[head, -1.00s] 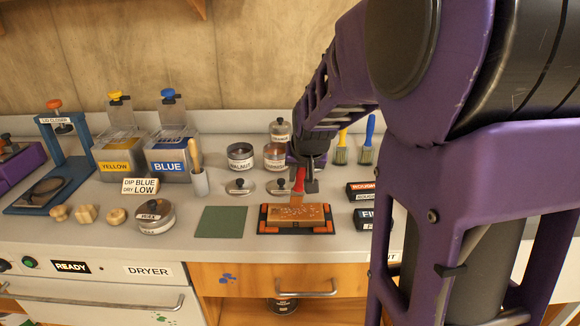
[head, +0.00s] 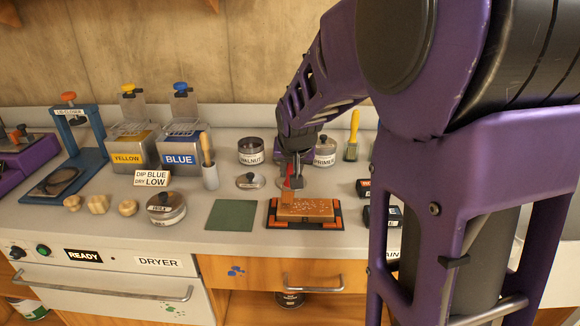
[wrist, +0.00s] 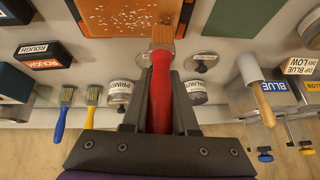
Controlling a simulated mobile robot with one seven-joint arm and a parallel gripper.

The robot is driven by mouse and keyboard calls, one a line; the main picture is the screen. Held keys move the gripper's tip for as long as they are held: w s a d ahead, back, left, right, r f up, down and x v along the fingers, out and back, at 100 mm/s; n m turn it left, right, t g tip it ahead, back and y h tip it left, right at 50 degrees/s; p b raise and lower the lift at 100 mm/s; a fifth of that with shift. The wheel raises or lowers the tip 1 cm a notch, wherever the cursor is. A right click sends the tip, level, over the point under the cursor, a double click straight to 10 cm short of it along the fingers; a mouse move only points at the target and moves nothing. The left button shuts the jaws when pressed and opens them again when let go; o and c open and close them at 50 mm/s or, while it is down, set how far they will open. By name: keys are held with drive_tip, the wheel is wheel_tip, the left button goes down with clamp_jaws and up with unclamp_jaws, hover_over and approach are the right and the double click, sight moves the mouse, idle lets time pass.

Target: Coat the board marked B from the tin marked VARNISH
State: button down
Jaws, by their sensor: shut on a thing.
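My gripper (wrist: 160,115) is shut on the red handle of a brush (wrist: 161,85). The brush's tan bristles are at the far left end of a brown wooden board (head: 312,209) and seem to touch it. The board shows pale specks; it is also large at the top of the wrist view (wrist: 115,15). It lies in a black and orange holder (head: 277,222). I cannot read a letter on it. The VARNISH tin is hidden behind my gripper in the head view. The tins beside that spot are marked WALNUT (head: 251,151) and PRIMER (head: 324,150).
YELLOW (head: 128,158) and BLUE (head: 180,157) dip tanks stand behind. Dark sanding blocks (head: 381,217) lie right. A loose lid (head: 250,181) lies behind.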

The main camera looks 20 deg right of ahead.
drive_tip(key=shift+w+a, duration=0.25)
drive_tip(key=shift+a, duration=0.55)
drive_tip(key=s+d+b, duration=0.3)
drive_tip(key=s+d, duration=0.1)
drive_tip(key=d, duration=0.8)
drive_tip(key=shift+d, duration=0.35)
idle(1.2)
drive_tip(key=shift+r, duration=0.4)
wheel_tip(320, 180, up, 7)
drive_tip(key=p, duration=0.5)
drive_tip(key=shift+f, duration=0.1)
idle(1.1)
